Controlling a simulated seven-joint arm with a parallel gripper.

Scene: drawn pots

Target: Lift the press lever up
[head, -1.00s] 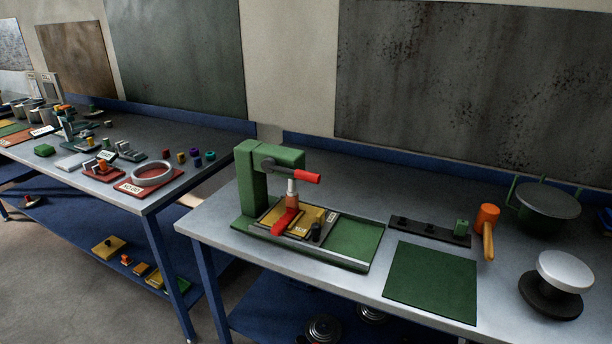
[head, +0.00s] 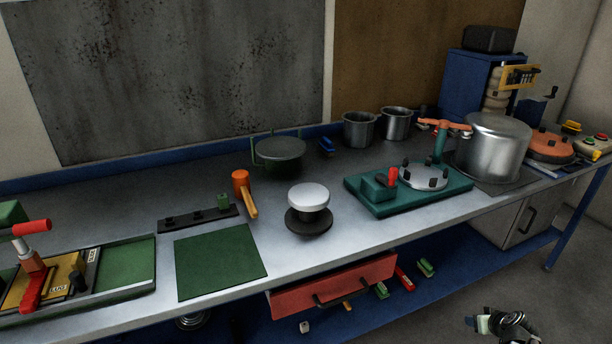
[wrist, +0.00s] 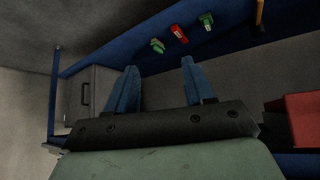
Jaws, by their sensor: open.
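The green press (head: 10,212) is at the far left edge of the head view, partly cut off. Its lever ends in a red grip (head: 31,227) that points right. Below the grip is a pale ram with an orange-red lower part, over a yellow plate (head: 16,293). A second red handle (head: 31,291) lies low on that plate. My gripper (wrist: 159,64) shows in the wrist view with two blue fingers spread apart and nothing between them. It faces the lower shelf and floor, and the press is not in that view.
Right of the press are a green mat (head: 220,262), an orange mallet (head: 241,184), a white-topped knob (head: 309,197) and a teal fixture (head: 440,197). A large pot (head: 493,145) stands farther right. A red drawer (head: 335,284) sticks out below the bench front.

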